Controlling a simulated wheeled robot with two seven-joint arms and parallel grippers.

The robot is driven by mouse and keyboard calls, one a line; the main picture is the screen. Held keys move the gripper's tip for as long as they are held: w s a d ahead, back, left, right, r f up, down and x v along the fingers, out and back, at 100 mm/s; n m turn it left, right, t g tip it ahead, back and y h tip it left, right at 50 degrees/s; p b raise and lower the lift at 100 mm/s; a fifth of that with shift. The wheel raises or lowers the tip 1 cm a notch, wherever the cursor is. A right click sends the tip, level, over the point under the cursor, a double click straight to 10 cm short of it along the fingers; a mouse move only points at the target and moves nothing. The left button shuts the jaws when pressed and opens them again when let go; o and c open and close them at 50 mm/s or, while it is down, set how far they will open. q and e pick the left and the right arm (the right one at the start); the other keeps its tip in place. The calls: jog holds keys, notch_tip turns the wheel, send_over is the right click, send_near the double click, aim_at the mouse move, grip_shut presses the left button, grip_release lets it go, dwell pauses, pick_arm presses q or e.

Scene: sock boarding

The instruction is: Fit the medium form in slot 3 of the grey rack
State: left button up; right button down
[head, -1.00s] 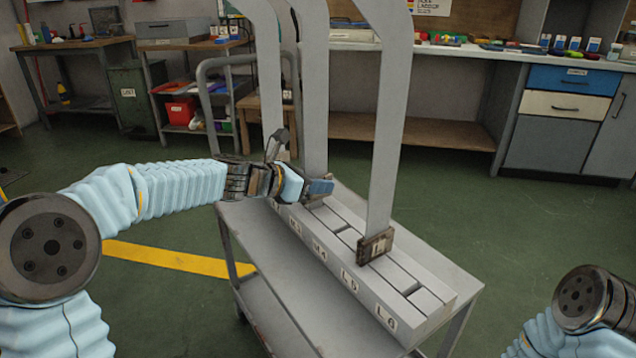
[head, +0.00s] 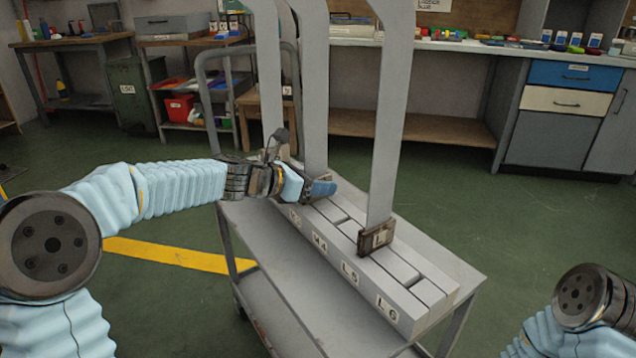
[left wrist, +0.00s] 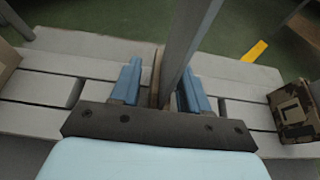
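The grey rack (head: 328,280) is a long slotted block on a cart, with labels including 3, M4, L5 and L6. A tall grey form (head: 314,95), taken as the medium one, stands upright at about slot 3. Its foot is partly hidden by my left gripper (head: 312,188); its own label cannot be read. In the left wrist view, the two blue fingers stand either side of this form (left wrist: 187,45) and its brown foot. A gap shows at the left finger, so the gripper looks open around it. My right gripper is out of view.
A form marked L (head: 390,120) stands upright in slot 5, its foot (left wrist: 291,110) to the right in the left wrist view. Another tall form (head: 266,60) stands behind, further left. Slots 4 and 6 look empty. A workbench (head: 470,47) runs along the back.

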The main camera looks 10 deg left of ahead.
pick_arm(q)
jog(key=shift+o, duration=0.3)
jog(key=shift+f, duration=0.1)
jog(key=p+v, duration=0.1)
jog(key=v, duration=1.3)
jog(key=shift+p, duration=0.4)
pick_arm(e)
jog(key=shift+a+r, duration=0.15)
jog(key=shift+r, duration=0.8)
